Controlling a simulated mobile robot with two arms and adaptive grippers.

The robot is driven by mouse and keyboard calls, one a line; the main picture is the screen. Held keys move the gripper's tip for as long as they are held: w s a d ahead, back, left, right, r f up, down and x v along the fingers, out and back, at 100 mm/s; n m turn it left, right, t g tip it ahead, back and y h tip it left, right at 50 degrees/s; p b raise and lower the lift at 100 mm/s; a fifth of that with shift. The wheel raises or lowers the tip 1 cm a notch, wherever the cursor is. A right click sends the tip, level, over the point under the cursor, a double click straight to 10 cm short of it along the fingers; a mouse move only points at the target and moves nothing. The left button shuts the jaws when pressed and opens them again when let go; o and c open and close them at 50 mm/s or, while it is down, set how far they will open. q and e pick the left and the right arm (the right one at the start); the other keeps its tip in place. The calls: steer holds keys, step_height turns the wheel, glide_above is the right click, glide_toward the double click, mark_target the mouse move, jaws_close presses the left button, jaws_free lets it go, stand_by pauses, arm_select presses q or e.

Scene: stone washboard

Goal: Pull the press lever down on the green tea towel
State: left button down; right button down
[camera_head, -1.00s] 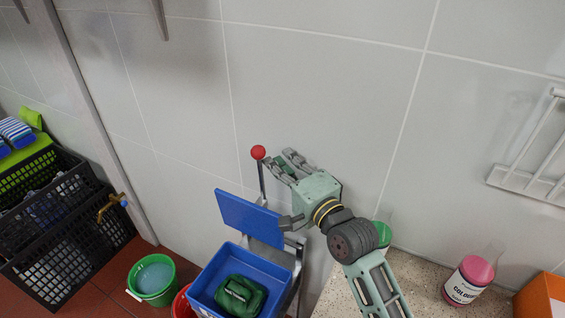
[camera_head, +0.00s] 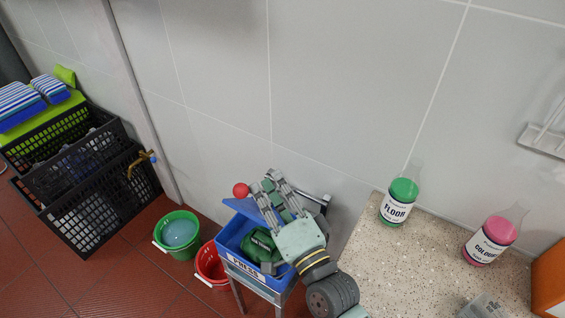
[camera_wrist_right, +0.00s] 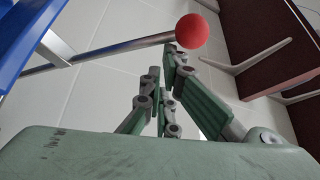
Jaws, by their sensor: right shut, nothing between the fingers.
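The blue press box (camera_head: 232,236), labelled PRESS, stands on a metal frame beside the counter. The dark green tea towel (camera_head: 262,246) lies in it, partly covered by my gripper. The blue press plate (camera_head: 242,207) is low over the back of the box; whether it touches the towel is unclear. The lever ends in a red ball knob (camera_head: 241,190), low near the plate. My right gripper (camera_head: 272,182) is shut and empty, its fingers just right of the knob. In the right wrist view the knob (camera_wrist_right: 192,30) and metal lever shaft (camera_wrist_right: 110,50) lie just beyond the fingertips.
A green bucket (camera_head: 178,233) and a red bucket (camera_head: 209,266) stand on the floor left of the press. Black crates (camera_head: 95,210) are farther left. The tiled wall is behind.

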mark_target(258, 218)
steer(key=s+a+f, duration=0.1)
steer(key=s+a+f+b, duration=0.1)
steer(key=f, duration=0.1)
steer(key=s+f, duration=0.1)
steer(key=f, duration=0.1)
steer(key=shift+s+a+f, duration=0.1)
steer(key=shift+s+a, duration=0.25)
steer(key=shift+a, duration=0.05)
steer(key=v, duration=1.2)
